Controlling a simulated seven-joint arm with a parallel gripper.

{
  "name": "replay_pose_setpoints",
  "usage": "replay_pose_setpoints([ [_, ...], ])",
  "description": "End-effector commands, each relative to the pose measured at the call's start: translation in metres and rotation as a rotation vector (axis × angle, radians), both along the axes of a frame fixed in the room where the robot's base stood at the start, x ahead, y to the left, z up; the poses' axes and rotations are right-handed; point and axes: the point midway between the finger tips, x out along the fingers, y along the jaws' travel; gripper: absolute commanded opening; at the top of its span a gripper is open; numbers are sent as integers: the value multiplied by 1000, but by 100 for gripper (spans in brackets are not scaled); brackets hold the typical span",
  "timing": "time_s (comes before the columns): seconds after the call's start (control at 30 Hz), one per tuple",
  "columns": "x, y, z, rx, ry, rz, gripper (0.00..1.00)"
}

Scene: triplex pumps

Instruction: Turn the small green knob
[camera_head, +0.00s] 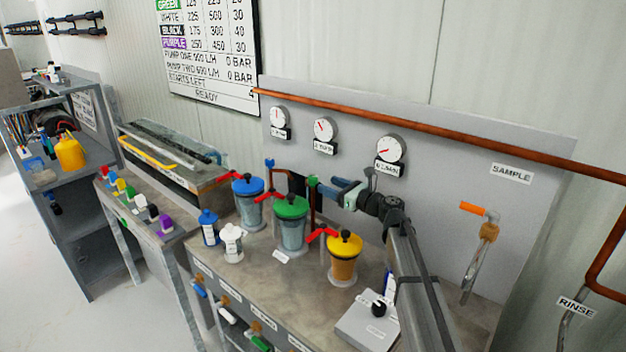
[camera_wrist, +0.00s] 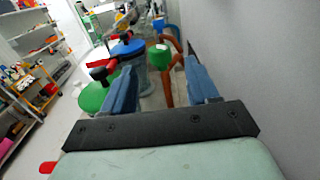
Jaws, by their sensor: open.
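The small green knob (camera_head: 312,181) sits on a copper pipe behind the green-lidded vessel, close to the grey back panel. In the wrist view the green knob (camera_wrist: 165,57) shows ahead, between the lines of my two blue fingers. My gripper (camera_head: 330,188) is open and points left, with its fingertips just right of the knob. In the wrist view my gripper (camera_wrist: 160,75) has a clear gap between its fingers, with nothing held. Whether the fingertips reach around the knob or stop just short of it, I cannot tell.
The green-lidded vessel (camera_head: 291,208) stands in front of the knob, between blue-lidded (camera_head: 248,187) and yellow-lidded (camera_head: 344,244) vessels. Red handles (camera_head: 321,234) stick out near the lids. A small blue knob (camera_head: 269,163) is farther left. The back panel (camera_head: 440,165) runs close behind.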

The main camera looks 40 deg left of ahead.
Motion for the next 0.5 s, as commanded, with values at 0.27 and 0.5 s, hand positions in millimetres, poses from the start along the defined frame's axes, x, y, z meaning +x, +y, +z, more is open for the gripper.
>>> replay_pose_setpoints([
  [0.27,2,50,0,-1,-1,3,59],
  [0.5,2,73,0,-1,-2,1,59],
])
